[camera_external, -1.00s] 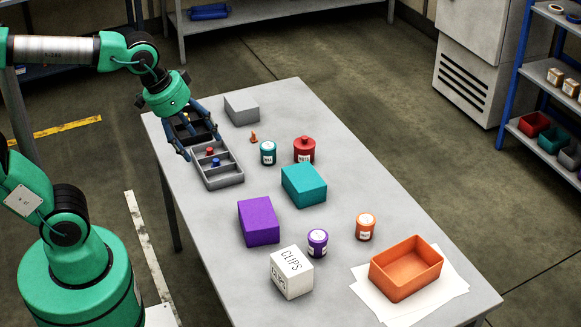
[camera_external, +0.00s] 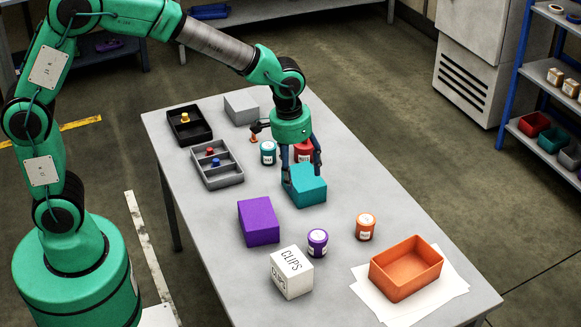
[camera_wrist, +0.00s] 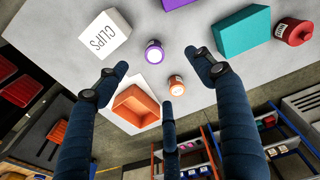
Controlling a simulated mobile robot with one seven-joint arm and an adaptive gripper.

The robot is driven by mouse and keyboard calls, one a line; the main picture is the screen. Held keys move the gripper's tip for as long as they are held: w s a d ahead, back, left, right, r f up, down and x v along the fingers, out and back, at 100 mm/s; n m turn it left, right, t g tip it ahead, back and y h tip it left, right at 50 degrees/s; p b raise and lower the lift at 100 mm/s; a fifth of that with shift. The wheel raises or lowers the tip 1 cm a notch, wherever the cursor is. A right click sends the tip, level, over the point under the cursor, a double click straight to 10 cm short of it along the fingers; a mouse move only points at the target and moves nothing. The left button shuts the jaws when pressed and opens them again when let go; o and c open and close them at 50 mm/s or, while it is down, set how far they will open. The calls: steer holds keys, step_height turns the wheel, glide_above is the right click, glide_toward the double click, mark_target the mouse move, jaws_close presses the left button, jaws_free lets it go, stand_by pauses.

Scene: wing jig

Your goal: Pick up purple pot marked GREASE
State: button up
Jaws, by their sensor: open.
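The purple pot (camera_external: 317,243) stands upright on the table between the white CLIPS box and the orange pot. In the wrist view the purple pot (camera_wrist: 154,54) shows its pale lid, between my spread fingers and beyond their tips. Its label is too small to read. My gripper (camera_external: 303,172) is open and empty, above the teal box, up and left of the purple pot in the external view. In the wrist view my gripper (camera_wrist: 160,75) shows its dark blue fingers well apart.
Nearby stand a white CLIPS box (camera_external: 292,274), a purple box (camera_external: 259,222), a teal box (camera_external: 306,188) and an orange pot (camera_external: 365,227). An orange bin (camera_external: 405,272) lies on paper to the right. Red (camera_external: 304,146) and teal pots (camera_external: 268,154) stand farther back.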

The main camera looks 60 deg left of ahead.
steer(key=g+p, duration=0.1)
steer(key=p, duration=0.1)
glide_above(318, 235)
step_height(318, 235, down, 11)
steer(key=shift+w+d+f+n, duration=0.1)
steer(key=shift+w+d+n, duration=0.05)
steer(key=shift+n, duration=0.25)
steer(key=shift+f, duration=0.1)
step_height(318, 235, down, 8)
steer(key=shift+f+b, duration=0.15)
steer(key=shift+b, duration=0.9)
steer(key=shift+f, duration=0.1)
steer(key=f+b, duration=0.1)
steer(key=f, duration=0.2)
steer(key=shift+s+f, duration=0.2)
steer(key=shift+f+b, duration=0.35)
steer(key=shift+f, duration=0.45)
